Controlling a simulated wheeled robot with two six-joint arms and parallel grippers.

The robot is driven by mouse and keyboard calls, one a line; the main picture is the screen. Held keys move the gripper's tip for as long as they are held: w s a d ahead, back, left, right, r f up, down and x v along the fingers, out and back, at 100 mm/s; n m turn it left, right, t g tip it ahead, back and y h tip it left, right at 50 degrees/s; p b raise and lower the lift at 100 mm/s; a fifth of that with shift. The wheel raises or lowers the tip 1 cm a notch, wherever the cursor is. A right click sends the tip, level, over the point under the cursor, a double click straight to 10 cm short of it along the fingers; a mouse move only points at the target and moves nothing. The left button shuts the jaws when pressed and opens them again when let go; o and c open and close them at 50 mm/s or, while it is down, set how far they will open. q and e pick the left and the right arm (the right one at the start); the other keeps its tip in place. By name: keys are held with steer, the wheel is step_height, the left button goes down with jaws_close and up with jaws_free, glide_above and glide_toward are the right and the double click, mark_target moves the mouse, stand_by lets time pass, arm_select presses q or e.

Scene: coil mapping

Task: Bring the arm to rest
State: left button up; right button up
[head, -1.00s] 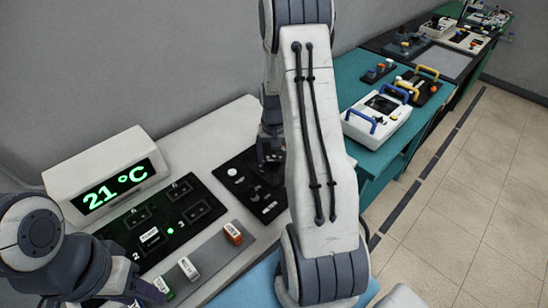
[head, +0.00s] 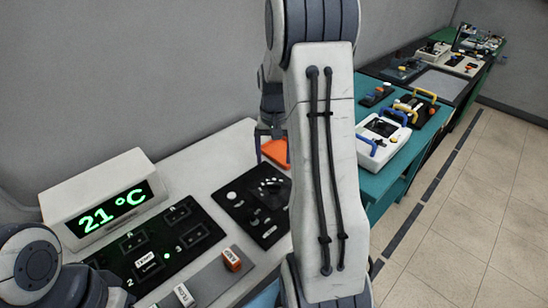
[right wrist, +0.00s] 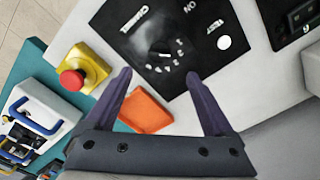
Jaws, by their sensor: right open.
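My right arm rises through the middle of the head view. Its gripper (head: 270,138) hangs above the far end of the white bench, partly hidden by my own arm link. In the right wrist view the two fingers (right wrist: 158,76) are spread with nothing between them. They point toward the black dial panel (right wrist: 160,40), which also shows in the head view (head: 240,200). The gripper is apart from the panel. My left arm is at the lower left corner of the head view; its fingers cannot be made out.
An orange tray (head: 275,152) lies near the right gripper. A red button on a yellow box (right wrist: 73,80) is at the left of the wrist view. The display (head: 105,205) reads 21 °C. A numbered panel (head: 160,245) and labelled blocks (head: 232,259) lie in front. Teal tables stand right.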

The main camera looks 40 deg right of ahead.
steer(key=s+a+r+n, duration=0.2)
steer(key=a+n, duration=0.2)
steer(key=a, duration=0.8)
steer(key=s+a+r+n, duration=0.2)
steer(key=a+r+n, duration=0.1)
steer(key=a, duration=0.8)
steer(key=s+a+n+y, duration=0.1)
steer(key=s+a+n, duration=0.7)
steer(key=s, duration=0.9)
steer(key=a, duration=0.3)
steer(key=shift+s+r, duration=0.15)
steer(key=shift+r, duration=0.15)
steer(key=shift+a, duration=0.1)
